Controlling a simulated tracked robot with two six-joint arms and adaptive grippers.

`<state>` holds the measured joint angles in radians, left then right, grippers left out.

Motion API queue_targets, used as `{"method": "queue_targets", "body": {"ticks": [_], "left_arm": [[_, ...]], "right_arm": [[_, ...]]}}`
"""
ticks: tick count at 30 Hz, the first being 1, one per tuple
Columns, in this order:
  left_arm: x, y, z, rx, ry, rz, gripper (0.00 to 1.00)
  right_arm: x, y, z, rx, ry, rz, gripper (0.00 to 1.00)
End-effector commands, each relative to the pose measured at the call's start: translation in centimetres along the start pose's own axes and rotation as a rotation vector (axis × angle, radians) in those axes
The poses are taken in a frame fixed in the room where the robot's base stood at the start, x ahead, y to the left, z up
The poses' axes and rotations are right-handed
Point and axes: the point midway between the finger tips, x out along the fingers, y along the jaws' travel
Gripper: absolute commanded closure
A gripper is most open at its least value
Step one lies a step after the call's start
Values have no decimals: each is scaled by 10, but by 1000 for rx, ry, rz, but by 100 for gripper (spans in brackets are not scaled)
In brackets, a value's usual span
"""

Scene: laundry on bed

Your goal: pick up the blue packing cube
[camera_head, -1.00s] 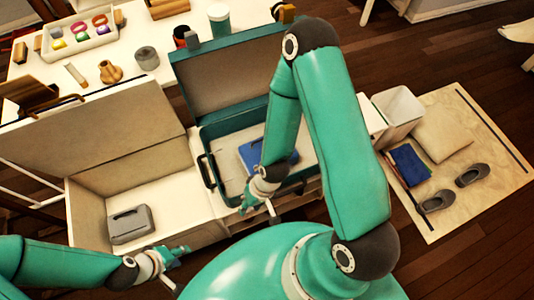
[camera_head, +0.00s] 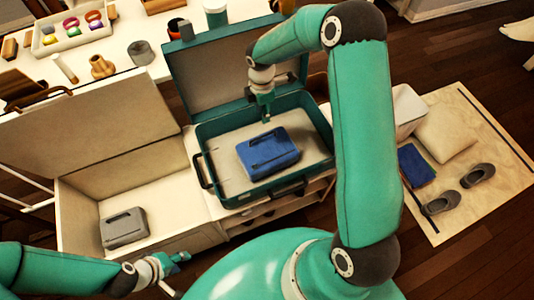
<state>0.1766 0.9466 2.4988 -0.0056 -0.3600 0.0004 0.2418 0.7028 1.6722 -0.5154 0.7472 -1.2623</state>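The blue packing cube (camera_head: 270,151) lies flat in the open teal suitcase (camera_head: 204,133), with a dark handle strip on its top. My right gripper (camera_head: 267,118) hangs above the back part of the suitcase, just behind the cube and apart from it. It points down and looks empty; its fingers are too small to tell open from shut. My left gripper (camera_head: 182,260) is at the lower left, in front of the cabinet and away from the cube. It looks empty, with its fingers apart.
A grey packing cube (camera_head: 125,228) lies in the open cream case (camera_head: 80,200) at left. The white table (camera_head: 130,35) behind holds a tray of coloured rings (camera_head: 75,32). At right, a mat (camera_head: 490,200) holds grey shoes (camera_head: 470,182), a blue folded item (camera_head: 415,165) and a cushion (camera_head: 445,138).

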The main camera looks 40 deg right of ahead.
Motion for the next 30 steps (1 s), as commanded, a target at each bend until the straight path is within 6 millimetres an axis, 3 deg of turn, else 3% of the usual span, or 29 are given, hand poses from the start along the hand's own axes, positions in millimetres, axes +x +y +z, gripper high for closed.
{"method": "queue_targets", "body": {"ticks": [9, 20, 30], "left_arm": [[0, 0, 0, 0, 0, 0, 60], [-2, 1, 0, 0, 0, 0, 60], [-6, 2, 0, 0, 0, 0, 60]], "right_arm": [[68, -2, -1, 2, 1, -4, 61], [96, -3, -2, 4, 2, -3, 61], [137, -6, -4, 5, 2, -2, 61]]}}
